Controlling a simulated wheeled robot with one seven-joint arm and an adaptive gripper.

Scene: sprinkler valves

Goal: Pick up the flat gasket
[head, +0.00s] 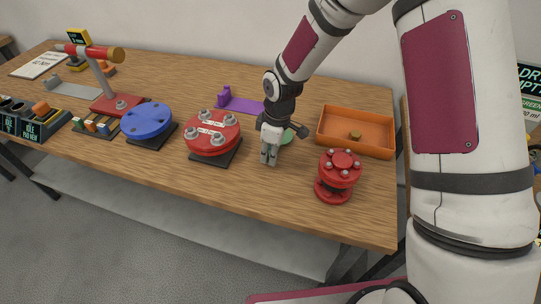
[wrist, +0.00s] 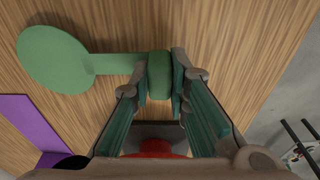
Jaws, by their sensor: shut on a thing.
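The flat gasket (wrist: 60,58) is a green disc with a straight arm ending in an upright rounded grip block, seen at the upper left of the wrist view. My gripper (wrist: 162,78) is shut on that block, with one finger on each side. In the head view my gripper (head: 268,158) points down over the wooden table. There the green disc (head: 287,138) shows partly behind my gripper, and the block is hidden. I cannot tell whether the gasket touches the table or is slightly above it.
A red flanged valve (head: 338,176) stands to the right, in front of an orange tray (head: 357,147) with a small brass piece. A red bolted cover (head: 211,137) and a blue disc (head: 147,122) are to the left. A purple bracket (head: 240,105) lies behind.

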